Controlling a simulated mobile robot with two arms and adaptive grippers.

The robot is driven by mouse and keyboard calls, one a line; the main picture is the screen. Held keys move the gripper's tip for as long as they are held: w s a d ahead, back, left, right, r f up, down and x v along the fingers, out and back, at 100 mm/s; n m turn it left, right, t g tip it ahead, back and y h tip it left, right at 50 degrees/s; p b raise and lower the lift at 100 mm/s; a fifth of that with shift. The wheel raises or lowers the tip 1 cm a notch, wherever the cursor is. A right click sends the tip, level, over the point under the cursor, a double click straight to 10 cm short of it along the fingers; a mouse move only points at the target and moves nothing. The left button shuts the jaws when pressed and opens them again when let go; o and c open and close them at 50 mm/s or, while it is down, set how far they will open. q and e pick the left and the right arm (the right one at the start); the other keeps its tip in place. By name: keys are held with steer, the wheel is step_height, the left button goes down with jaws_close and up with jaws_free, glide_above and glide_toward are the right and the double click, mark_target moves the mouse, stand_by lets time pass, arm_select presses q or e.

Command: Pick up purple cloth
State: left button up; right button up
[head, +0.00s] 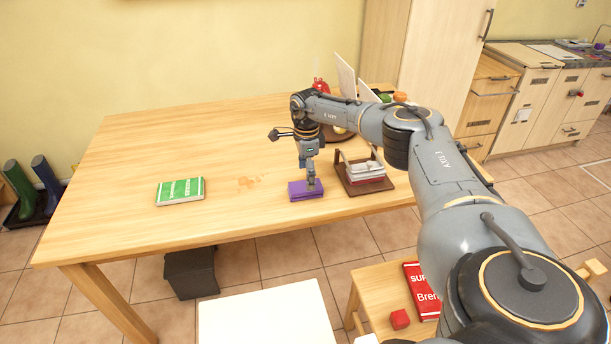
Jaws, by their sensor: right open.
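The purple cloth (299,193) is a small folded block lying on the wooden table (130,200), near its front edge. My right gripper (311,184) points down over the right part of the cloth, with its fingertips at or just above the top of it. The jaws are open. I cannot tell whether the fingers touch the cloth. My left gripper is not in the picture.
A wooden napkin holder (368,187) stands close to the right of the cloth. A green book (180,191) lies to the left. Red, green and orange items (319,86) stand at the back right. The table's left half is mostly clear. A stool with a red book (421,290) is in front.

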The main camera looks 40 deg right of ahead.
mark_target(305, 186)
step_height(305, 186, down, 4)
steer(key=b, duration=0.2)
steer(key=shift+w+a+b, duration=0.1)
steer(key=shift+w+b, duration=0.05)
steer(key=shift+b, duration=0.15)
steer(key=shift+r, duration=0.1)
steer(key=c, duration=1.1)
steer(key=shift+r, duration=0.15)
step_height(305, 186, up, 10)
steer(key=shift+f, duration=0.1)
